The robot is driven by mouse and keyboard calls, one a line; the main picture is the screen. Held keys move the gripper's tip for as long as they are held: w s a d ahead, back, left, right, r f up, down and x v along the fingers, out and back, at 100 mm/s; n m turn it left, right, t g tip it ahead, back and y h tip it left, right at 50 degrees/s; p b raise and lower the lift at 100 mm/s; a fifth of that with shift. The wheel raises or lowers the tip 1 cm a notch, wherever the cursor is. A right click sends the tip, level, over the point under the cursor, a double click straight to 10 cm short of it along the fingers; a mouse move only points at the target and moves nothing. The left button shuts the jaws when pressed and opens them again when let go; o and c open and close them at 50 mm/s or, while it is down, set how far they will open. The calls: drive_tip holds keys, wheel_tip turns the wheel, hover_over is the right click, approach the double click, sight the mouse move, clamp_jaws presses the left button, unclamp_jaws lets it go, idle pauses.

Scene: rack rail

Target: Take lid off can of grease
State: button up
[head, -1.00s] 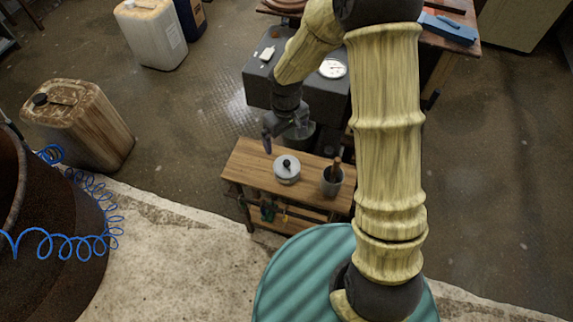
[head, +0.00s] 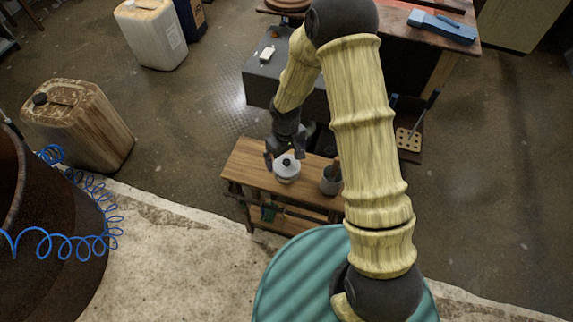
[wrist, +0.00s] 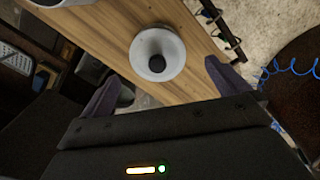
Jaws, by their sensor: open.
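The can of grease (head: 287,174) is a small pale metal can standing upright on a small wooden bench. Its lid (head: 281,161) is on top, with a round black knob in the middle. The wrist view shows the lid (wrist: 172,62) from above, with the knob (wrist: 157,63) at its centre. My gripper (head: 280,156) is over the bench at the can's far side, close to the lid. In the wrist view my gripper (wrist: 160,85) is open, its two dark fingers apart on either side of the lid, with nothing held. Whether a finger touches the can cannot be told.
A grey pot with a handle (head: 330,181) stands right of the can on the wooden bench (head: 245,165). Tools hang along the bench's near side. A teal ribbed drum (head: 290,270) is in front. A workbench with a blue tool (head: 442,27) stands behind.

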sight(287, 161)
wheel_tip(287, 161, down, 4)
drive_tip(key=shift+w+d+f, duration=0.1)
drive_tip(key=shift+w+f, duration=0.05)
drive_tip(key=shift+f, duration=0.1)
idle(0.4)
drive_tip(key=c, duration=1)
drive_tip(key=shift+r, duration=0.15)
wheel_tip(287, 161, up, 10)
drive_tip(key=shift+f, duration=0.1)
